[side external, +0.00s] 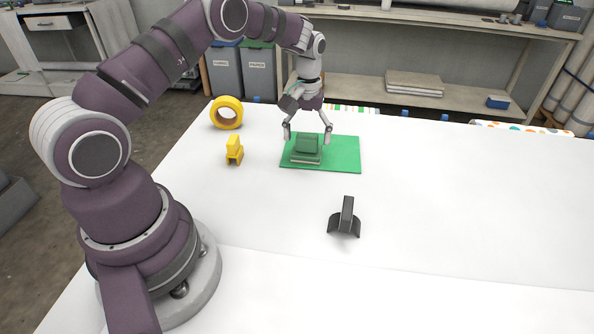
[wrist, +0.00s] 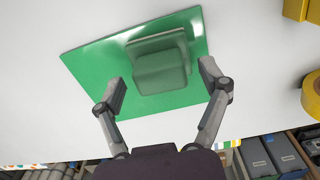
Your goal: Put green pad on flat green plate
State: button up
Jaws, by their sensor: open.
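The green pad (side external: 306,145), a darker green block with a handle-like top on a flat base, rests on the flat green plate (side external: 345,153) on the white table. In the wrist view the pad (wrist: 160,68) stands on the plate (wrist: 98,65), toward its middle. My gripper (side external: 308,138) is open above the plate, its fingers apart on either side of the pad's top. In the wrist view my gripper (wrist: 165,85) shows a gap between each finger and the pad. The pad's underside is hidden.
A yellow tape roll (side external: 226,112) and a small yellow block-like piece (side external: 234,150) stand left of the plate. A black piece with an upright handle (side external: 344,220) stands nearer the front. The table's right side is largely clear. Shelves and bins stand behind.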

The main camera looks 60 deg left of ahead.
notch_tip(320, 180, up, 11)
notch_tip(320, 180, up, 6)
jog(key=m+t, duration=0.1)
jog(key=m, duration=0.1)
send_over(307, 136)
jog(key=s+d, duration=0.3)
jog(key=s+d+m+t, duration=0.2)
jog(key=s+d+m, duration=0.1)
jog(key=s, duration=0.4)
jog(key=s+d+m+t, duration=0.2)
jog(key=s+d+m, duration=0.2)
jog(key=s, duration=0.3)
jog(key=shift+d+r+t, duration=0.15)
jog(key=shift+t, duration=0.15)
